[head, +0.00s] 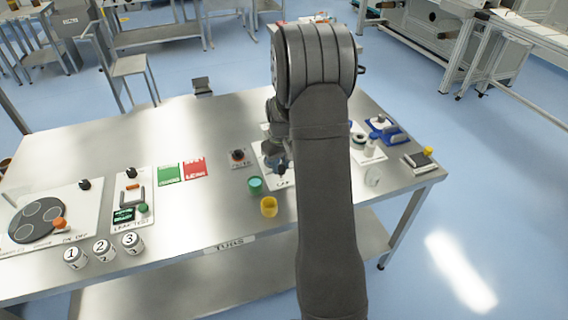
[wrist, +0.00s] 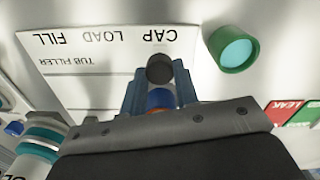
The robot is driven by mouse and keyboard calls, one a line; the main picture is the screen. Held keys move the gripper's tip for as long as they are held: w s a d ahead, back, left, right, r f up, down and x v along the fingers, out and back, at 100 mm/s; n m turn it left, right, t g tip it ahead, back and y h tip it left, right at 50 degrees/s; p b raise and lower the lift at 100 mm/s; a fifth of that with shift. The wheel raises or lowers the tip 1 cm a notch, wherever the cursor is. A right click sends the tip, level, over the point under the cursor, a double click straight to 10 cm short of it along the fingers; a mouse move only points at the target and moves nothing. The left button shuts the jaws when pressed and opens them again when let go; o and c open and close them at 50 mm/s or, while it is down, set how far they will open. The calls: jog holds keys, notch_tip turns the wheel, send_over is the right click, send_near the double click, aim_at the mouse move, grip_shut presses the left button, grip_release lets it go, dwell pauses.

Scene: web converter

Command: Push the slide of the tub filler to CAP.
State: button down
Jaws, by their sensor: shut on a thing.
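The tub filler's white plate (wrist: 85,65) shows in the wrist view with the words FILL, LOAD and CAP, upside down. The same plate (head: 283,182) is partly behind my arm in the head view. A dark round knob (wrist: 160,68), which looks like the slide's handle, stands between the two blue fingers of my gripper (wrist: 160,80), level with the word CAP. My gripper is shut on it. A blue round part (wrist: 160,98) shows just behind the knob, between the fingers.
A green cup (wrist: 233,48) stands close beside the plate; a yellow cup (head: 268,207) is nearer the table's front edge. Red (head: 195,168) and green (head: 169,173) cards lie to the left. Numbered tubs (head: 102,250) stand at the front left.

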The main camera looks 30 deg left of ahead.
jog(key=c, duration=1.1)
grip_release()
jog(key=shift+s+a, duration=0.25)
jog(key=shift+w+d+r, duration=0.1)
jog(key=shift+r, duration=0.1)
notch_tip(320, 180, up, 17)
jog(key=shift+f, duration=0.1)
notch_tip(320, 180, down, 17)
jog(key=shift+f, duration=0.15)
